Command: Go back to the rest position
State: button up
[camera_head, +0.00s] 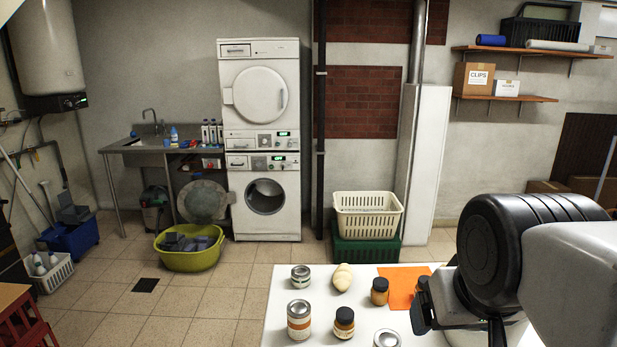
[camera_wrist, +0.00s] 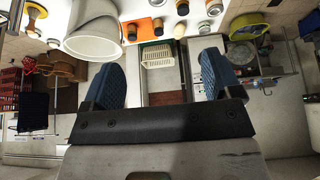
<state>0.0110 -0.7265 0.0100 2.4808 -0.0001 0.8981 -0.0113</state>
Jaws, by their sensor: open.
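My gripper (camera_head: 432,303) is at the right of the head view, above the right part of the white table (camera_head: 280,300), partly hidden by my own arm. In the wrist view my gripper (camera_wrist: 160,62) has its two blue-padded fingers wide apart, with nothing between them. It is open and empty. An orange mat (camera_head: 401,290) lies on the table, partly covered by my gripper in the head view. It also shows at the top of the wrist view (camera_wrist: 145,30).
Several jars stand on the table, including an orange-banded jar (camera_head: 299,322), a brown jar (camera_head: 379,292) and a black-lidded jar (camera_head: 344,323). A pale knobbly object (camera_head: 342,276) is among them. A cream basket (camera_head: 367,214) stands behind the table.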

notch_tip(320, 180, down, 10)
jog(key=g, duration=0.2)
jog(key=shift+r+g, duration=0.25)
jog(key=shift+g, duration=0.15)
jog(key=shift+w, duration=0.1)
jog(key=shift+o, duration=1.4)
